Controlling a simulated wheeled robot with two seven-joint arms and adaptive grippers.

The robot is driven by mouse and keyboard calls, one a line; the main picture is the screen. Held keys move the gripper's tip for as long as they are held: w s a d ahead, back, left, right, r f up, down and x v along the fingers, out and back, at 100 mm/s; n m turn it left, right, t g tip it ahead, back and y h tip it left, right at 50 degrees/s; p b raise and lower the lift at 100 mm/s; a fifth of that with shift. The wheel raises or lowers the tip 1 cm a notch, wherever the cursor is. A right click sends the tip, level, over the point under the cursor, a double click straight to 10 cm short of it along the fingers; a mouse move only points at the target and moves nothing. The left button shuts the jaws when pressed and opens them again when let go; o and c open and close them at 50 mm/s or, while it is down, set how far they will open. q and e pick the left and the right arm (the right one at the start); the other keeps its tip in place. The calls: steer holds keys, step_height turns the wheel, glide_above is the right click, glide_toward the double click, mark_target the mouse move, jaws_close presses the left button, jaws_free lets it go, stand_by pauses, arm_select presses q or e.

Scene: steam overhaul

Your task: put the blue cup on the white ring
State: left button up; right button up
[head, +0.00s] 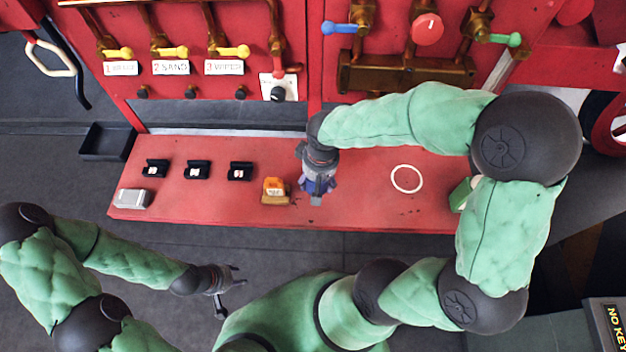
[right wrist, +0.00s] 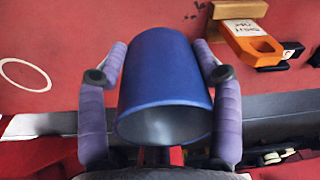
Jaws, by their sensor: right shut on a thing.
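The blue cup (right wrist: 165,80) sits between the two purple fingers of my right gripper (right wrist: 160,75) in the right wrist view. The fingers press on its sides, and its open grey mouth faces the camera. In the head view my right gripper (head: 317,188) is over the red bench, left of the white ring, and mostly hides the cup. The white ring (head: 406,165) lies flat and empty on the bench; part of it also shows in the right wrist view (right wrist: 47,77). My left gripper (head: 231,286) is open and empty, in front of the bench.
An orange tag on a wooden block (head: 275,190) stands just left of my right gripper. Several black holders (head: 198,170) and a grey box (head: 133,198) are further left on the bench (head: 225,212). A green-white object (head: 461,193) is right of the ring, partly behind my arm. Valves (head: 428,29) are behind.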

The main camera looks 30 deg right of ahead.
steer(key=w+f, duration=0.1)
steer(key=f, duration=0.1)
steer(key=w+d+f+b, duration=0.1)
steer(key=w+f, duration=0.2)
steer(key=f, duration=0.1)
steer(key=shift+w+d+b, duration=0.25)
steer(key=shift+d+b, duration=0.1)
steer(key=shift+d, duration=0.05)
steer(key=shift+w+f+b, duration=0.1)
steer(key=shift+f+b, duration=0.45)
steer(key=shift+f, duration=0.9)
steer(key=shift+c, duration=0.2)
steer(key=shift+f, duration=0.15)
steer(key=o, duration=1.4)
steer(key=shift+c, duration=0.2)
